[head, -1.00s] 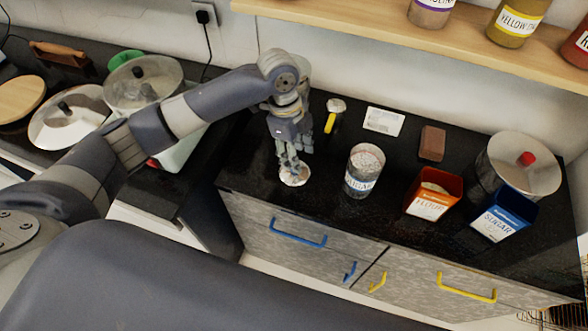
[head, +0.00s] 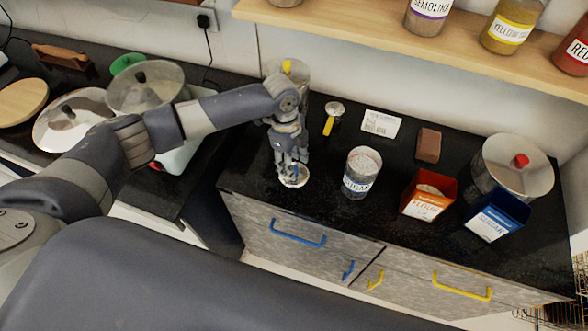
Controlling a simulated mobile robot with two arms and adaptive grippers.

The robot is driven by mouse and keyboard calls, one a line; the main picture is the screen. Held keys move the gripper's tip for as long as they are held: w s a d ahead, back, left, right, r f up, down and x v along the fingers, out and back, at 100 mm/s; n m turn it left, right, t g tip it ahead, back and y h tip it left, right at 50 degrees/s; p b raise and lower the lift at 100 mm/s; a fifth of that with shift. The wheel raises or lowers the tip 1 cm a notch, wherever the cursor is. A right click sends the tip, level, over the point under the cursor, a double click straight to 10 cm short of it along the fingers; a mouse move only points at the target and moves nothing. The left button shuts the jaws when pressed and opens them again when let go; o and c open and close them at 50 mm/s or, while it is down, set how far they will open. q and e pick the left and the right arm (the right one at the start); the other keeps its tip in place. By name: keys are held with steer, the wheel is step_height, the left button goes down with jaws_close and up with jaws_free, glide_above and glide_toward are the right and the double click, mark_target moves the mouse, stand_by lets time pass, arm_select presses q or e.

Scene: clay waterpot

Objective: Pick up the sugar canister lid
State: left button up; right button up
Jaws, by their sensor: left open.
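The sugar canister lid (head: 293,181) is a small silvery disc lying flat on the dark counter near its front edge. My left gripper (head: 290,162) points down directly over it, fingers open around the lid's middle; the fingers hide any knob, and I cannot tell whether they touch it. The open clear canister (head: 361,176) with a blue-and-white label, filled with pale contents, stands just right of the lid. My right gripper is not in view.
Behind my left wrist stands a canister with a yellow knob (head: 287,67). A yellow-handled scoop (head: 329,123), a white card (head: 381,123), a brown block (head: 428,145), an orange flour box (head: 427,203), a blue sugar box (head: 494,221) and a red-knobbed pot (head: 518,181) lie rightward.

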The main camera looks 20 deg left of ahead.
arm_select(q)
steer(key=shift+f, duration=0.85)
jaws_close()
steer(key=shift+r, duration=0.15)
